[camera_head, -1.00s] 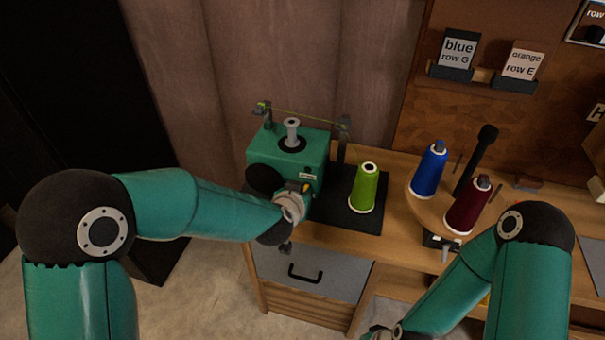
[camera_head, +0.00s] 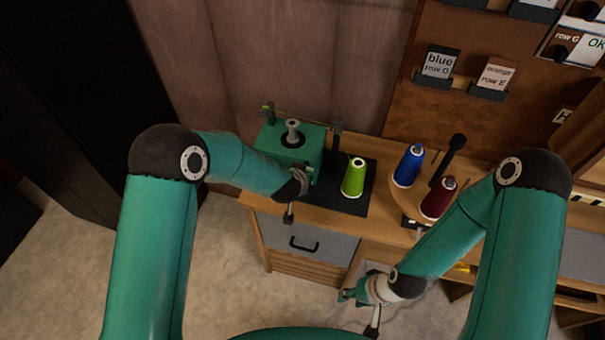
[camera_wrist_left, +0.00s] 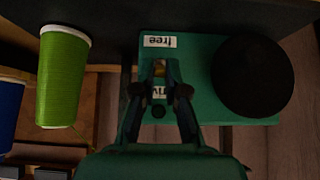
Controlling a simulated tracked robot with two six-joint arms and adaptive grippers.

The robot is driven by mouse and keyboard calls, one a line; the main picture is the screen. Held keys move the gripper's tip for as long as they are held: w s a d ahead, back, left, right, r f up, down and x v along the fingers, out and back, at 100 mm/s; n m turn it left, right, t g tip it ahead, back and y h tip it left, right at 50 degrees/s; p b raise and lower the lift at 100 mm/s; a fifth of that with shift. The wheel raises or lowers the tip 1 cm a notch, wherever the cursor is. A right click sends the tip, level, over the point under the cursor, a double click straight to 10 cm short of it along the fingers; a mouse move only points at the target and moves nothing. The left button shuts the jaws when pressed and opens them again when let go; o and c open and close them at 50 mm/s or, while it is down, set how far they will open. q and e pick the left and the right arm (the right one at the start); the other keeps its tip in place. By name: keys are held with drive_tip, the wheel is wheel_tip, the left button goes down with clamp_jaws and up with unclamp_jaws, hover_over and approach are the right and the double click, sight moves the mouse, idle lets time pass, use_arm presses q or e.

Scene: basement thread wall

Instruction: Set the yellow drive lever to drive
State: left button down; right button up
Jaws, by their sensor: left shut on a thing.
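The green winding machine (camera_head: 312,142) stands on the bench with a grey spindle on top. In the left wrist view its face (camera_wrist_left: 205,52) carries an upside-down "free" label (camera_wrist_left: 160,41) and a partly covered "drive" label (camera_wrist_left: 159,91). The yellow drive lever (camera_wrist_left: 159,69) shows between the two labels. My left gripper (camera_wrist_left: 159,78) is shut on this lever, its fingers on either side. In the head view my left wrist hides the lever. My right gripper (camera_head: 350,294) is low in front of the bench, away from the machine; its finger opening is unclear.
A lime thread cone (camera_head: 353,178) stands right of the machine on a dark mat. Blue (camera_head: 408,166) and dark red (camera_head: 437,198) cones stand on a round wooden stand farther right. A round black part (camera_wrist_left: 252,77) juts beside the lever. A drawer (camera_head: 306,239) is below.

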use_arm(q)
drive_tip(key=shift+w, duration=0.1)
drive_tip(key=c, duration=1.2)
unclamp_jaws()
drive_tip(key=shift+r, duration=0.1)
drive_tip(key=v, duration=1.1)
drive_tip(key=shift+s+r, duration=0.2)
drive_tip(key=shift+s, duration=0.1)
drive_tip(key=shift+a, duration=0.15)
